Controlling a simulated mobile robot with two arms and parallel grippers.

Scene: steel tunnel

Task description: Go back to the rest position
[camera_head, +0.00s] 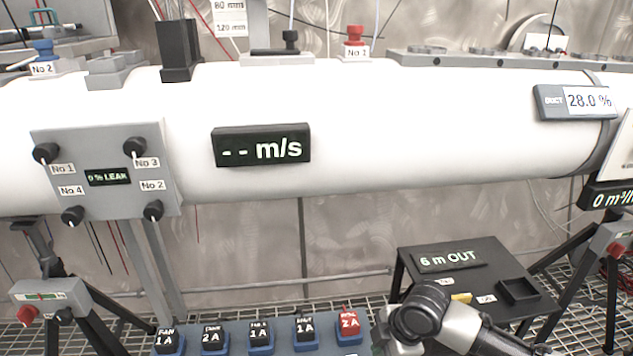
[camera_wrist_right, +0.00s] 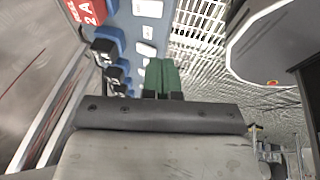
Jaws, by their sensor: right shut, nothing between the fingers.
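My right arm (camera_head: 430,318) comes in at the bottom right of the head view, in front of the blue switch panel's right end and the small black table. Its fingers cannot be made out there. In the right wrist view my right gripper (camera_wrist_right: 161,68) shows two green fingers pressed together with nothing between them. They are beside the blue switch panel (camera_wrist_right: 128,22), with no clear contact. My left gripper and left arm are in neither view.
A white duct (camera_head: 400,130) spans the head view, with a grey valve box (camera_head: 105,195) on it. The blue switch panel (camera_head: 188,345) with several labelled switches is at the bottom. The black table (camera_head: 445,248) stands right, near tripod legs (camera_head: 575,260). Grating (camera_wrist_right: 205,30) covers the floor.

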